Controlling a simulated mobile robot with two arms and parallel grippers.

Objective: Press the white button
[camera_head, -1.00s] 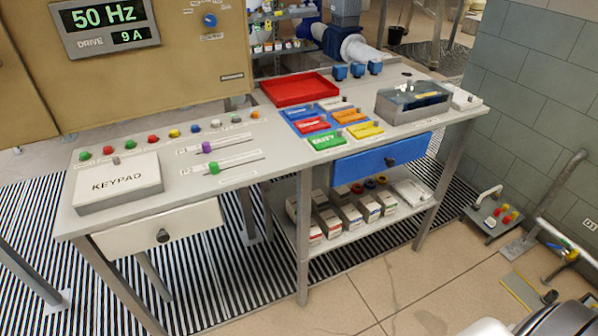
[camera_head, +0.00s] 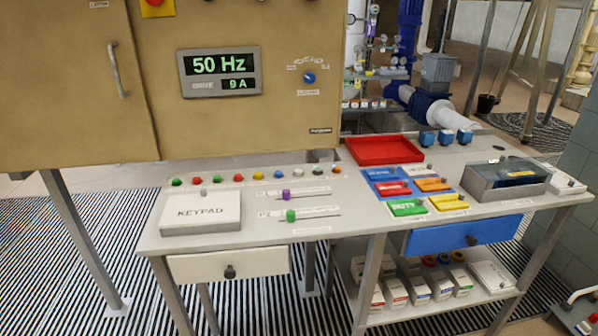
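The white button (camera_head: 298,172) is a small round cap in the row of coloured buttons along the back edge of the grey table (camera_head: 350,215). It sits right of the blue button (camera_head: 278,174) and left of a dark or grey button (camera_head: 318,171). It is small in this view, and I cannot tell whether it is pressed in. Neither of my grippers is in view.
The row also holds green, red, yellow and orange buttons. A keypad box (camera_head: 201,212) and two sliders (camera_head: 290,215) lie in front. A tan cabinet (camera_head: 250,125) with a 50 Hz display rises behind. A red tray (camera_head: 385,151) stands to the right.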

